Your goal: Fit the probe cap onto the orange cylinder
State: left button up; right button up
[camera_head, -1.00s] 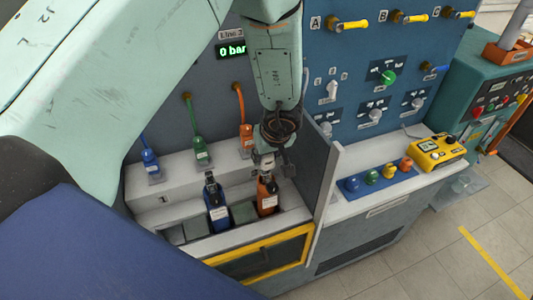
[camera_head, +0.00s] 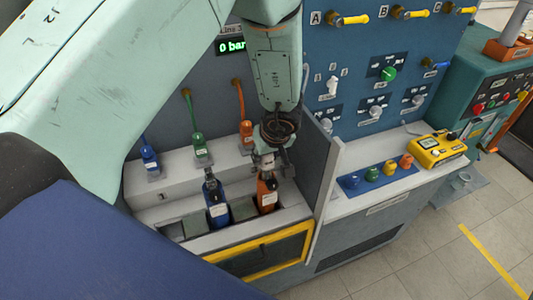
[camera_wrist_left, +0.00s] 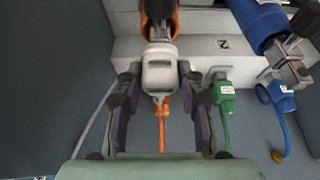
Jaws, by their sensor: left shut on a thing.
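The orange cylinder (camera_head: 267,193) stands in the bench recess, and its end shows at the top of the left wrist view (camera_wrist_left: 158,22). My left gripper (camera_head: 269,160) is above it, pointing down. In the left wrist view, my gripper's fingers (camera_wrist_left: 156,83) are shut around a pale grey, rounded piece (camera_wrist_left: 160,74), which looks like the probe cap. The cap is lined up with the cylinder's dark and silver top. The fingers partly hide it in the head view, and I cannot tell whether it is seated. My right gripper is not in view.
A blue cylinder (camera_head: 217,200) stands left of the orange one. Blue (camera_head: 149,158), green (camera_head: 200,147) and orange (camera_head: 246,132) hose connectors are behind. A grey side panel (camera_head: 316,165) stands close to the right. A yellow meter (camera_head: 437,150) lies on the bench farther right.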

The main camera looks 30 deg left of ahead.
pick_arm(q)
jog(key=shift+f, duration=0.35)
jog(key=o, duration=1.3)
jog(key=shift+v, duration=3.7)
jog(key=shift+d, duration=0.1)
